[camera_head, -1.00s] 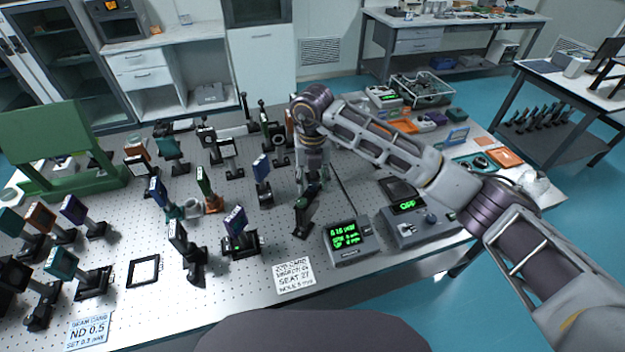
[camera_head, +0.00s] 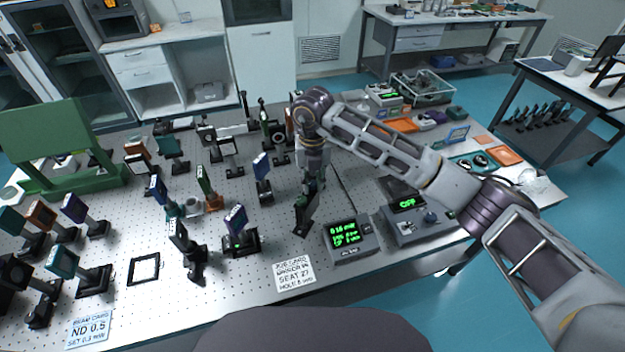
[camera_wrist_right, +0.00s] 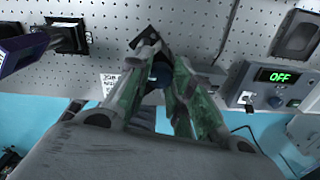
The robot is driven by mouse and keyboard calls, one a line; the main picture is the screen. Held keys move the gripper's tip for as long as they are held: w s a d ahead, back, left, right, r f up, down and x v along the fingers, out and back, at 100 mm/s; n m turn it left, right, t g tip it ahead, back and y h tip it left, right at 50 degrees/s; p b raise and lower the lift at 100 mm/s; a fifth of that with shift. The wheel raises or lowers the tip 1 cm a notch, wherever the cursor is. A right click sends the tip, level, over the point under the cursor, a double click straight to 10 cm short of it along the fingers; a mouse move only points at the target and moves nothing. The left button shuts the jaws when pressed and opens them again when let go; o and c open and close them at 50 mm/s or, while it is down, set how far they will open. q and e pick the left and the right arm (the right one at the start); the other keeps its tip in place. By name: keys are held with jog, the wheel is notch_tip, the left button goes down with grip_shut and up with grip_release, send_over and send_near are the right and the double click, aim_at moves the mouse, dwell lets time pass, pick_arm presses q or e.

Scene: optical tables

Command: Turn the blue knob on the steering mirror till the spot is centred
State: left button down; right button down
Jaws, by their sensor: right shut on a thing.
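The steering mirror (camera_head: 305,217) is a dark, thin upright mount on the perforated optical table, right of its middle. My right gripper (camera_head: 309,188) comes down from above at its back. In the right wrist view my right gripper (camera_wrist_right: 160,72) has its green-sided fingers closed in on a dark blue round knob (camera_wrist_right: 160,77) at the mount. The mount's dark plate (camera_wrist_right: 148,40) shows just beyond the fingertips. The fingers hide part of the knob. I cannot make out a light spot in either view. My left gripper is not in view.
A green-lettered meter (camera_head: 349,240) stands right of the mirror, beside a control box (camera_head: 417,222) reading OFF. A printed card (camera_head: 294,275) lies in front. A thin dark rod lies behind my gripper.

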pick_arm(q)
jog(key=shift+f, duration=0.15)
pick_arm(e)
jog(key=n+b, duration=0.3)
jog(key=shift+f+b, duration=0.15)
jog(key=shift+b, duration=0.25)
jog(key=n+b, duration=0.2)
jog(key=shift+n, duration=0.3)
jog(key=shift+n+b, duration=0.3)
jog(key=shift+b, duration=0.25)
jog(key=shift+n+b, duration=1.15)
jog(key=shift+n, duration=0.05)
jog(key=shift+n+b, duration=0.55)
jog(key=shift+n, duration=0.55)
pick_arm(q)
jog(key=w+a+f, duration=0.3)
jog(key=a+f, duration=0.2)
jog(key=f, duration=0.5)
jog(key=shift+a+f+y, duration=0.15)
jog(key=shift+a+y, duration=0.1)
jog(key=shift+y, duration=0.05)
